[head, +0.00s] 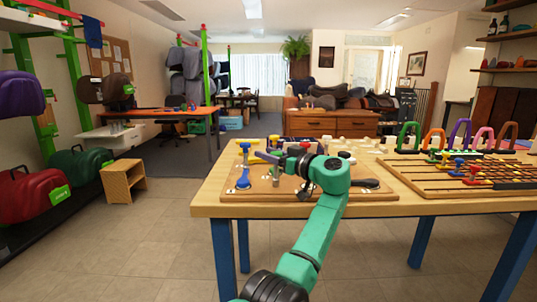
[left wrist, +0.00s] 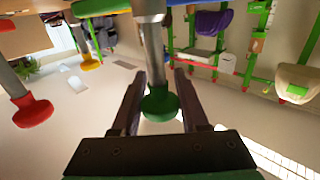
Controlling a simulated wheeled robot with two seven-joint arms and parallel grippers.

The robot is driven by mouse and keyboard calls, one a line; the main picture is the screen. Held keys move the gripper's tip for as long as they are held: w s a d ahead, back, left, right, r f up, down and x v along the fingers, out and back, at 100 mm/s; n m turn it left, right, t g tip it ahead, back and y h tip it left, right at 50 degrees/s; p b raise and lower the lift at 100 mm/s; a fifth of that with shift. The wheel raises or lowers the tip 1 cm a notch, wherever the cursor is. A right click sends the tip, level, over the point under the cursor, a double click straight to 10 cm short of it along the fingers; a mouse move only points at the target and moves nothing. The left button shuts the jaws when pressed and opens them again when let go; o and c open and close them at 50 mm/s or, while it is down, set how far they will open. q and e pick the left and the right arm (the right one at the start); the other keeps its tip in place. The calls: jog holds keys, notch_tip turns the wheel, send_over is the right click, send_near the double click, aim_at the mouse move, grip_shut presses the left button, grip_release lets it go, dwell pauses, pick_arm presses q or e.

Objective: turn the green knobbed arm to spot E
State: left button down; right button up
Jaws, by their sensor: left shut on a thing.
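The green knob (left wrist: 160,103) hangs from a grey metal post (left wrist: 150,45) in the left wrist view, which looks upside down. My left gripper (left wrist: 158,98) has one finger on each side of it and is shut on it. In the head view my left gripper (head: 272,158) reaches left over the wooden board (head: 240,194) on the table. The green knob is not clear there behind the gripper. Red (left wrist: 33,110) and yellow (left wrist: 90,62) knobs stand apart from the gripper. Spot E's marking is too small to read. My right gripper is not in view.
Another board with rods and beads (head: 450,178) and several coloured arches (head: 460,135) fill the table's right side.

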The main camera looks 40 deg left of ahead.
pick_arm(q)
jog(key=shift+c, duration=2.1)
grip_release()
jog(key=s+d, duration=0.1)
jog(key=d, duration=1.3)
jog(key=shift+d, duration=0.25)
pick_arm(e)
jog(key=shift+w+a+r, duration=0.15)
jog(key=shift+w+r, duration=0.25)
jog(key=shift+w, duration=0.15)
pick_arm(q)
jog(key=shift+s, duration=0.1)
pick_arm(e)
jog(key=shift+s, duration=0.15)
